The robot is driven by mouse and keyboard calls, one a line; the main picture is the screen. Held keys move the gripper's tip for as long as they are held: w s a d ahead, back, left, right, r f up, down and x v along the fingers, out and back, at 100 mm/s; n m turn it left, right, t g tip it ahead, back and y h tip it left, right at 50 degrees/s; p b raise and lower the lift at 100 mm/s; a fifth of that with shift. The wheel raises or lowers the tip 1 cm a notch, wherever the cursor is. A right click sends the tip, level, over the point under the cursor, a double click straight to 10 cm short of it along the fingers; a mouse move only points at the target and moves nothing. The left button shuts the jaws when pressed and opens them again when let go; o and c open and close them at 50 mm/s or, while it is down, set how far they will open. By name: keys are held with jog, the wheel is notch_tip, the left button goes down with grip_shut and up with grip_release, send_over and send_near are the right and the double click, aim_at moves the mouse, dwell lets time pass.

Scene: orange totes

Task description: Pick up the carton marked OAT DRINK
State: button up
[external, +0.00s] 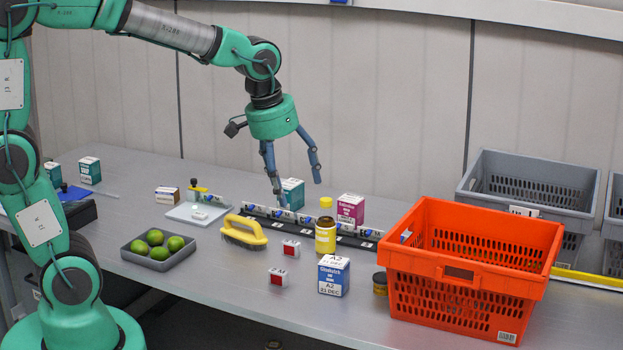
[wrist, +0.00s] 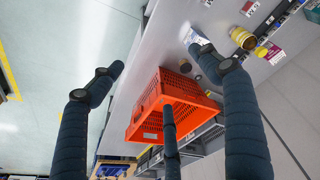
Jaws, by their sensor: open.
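I cannot read OAT DRINK on any carton. A blue and white carton (external: 333,276), with A2 and 21 DEC on it, stands near the front edge of the table; it shows in the wrist view (wrist: 192,37) partly behind a finger. A magenta and white carton (external: 350,209) and a teal and white carton (external: 292,193) stand farther back. Another teal and white carton (external: 90,170) stands at the far left. My gripper (external: 296,192) is open and empty, fingers pointing down, above the back middle of the table. The wrist view also shows its spread fingers (wrist: 160,72).
An orange tote (external: 470,262) stands at right, with grey crates (external: 528,188) behind. A yellow jar (external: 326,236), a yellow-handled brush (external: 243,233) and a dark rail (external: 345,239) crowd the middle. A grey tray (external: 158,262) of limes sits left.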

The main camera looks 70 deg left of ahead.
jog(key=w+a+f+n+g+p, duration=0.1)
jog(key=w+a+f+n, duration=0.2)
jog(key=w+a+f, duration=0.5)
jog(key=n+g+p, duration=0.1)
jog(key=n+g, duration=0.1)
send_near(334, 261)
jog(key=shift+a, duration=0.2)
jog(key=shift+f+b, duration=0.5)
jog(key=shift+f, duration=3.75)
jog(key=shift+f+b, duration=0.65)
jog(key=shift+f, duration=1.95)
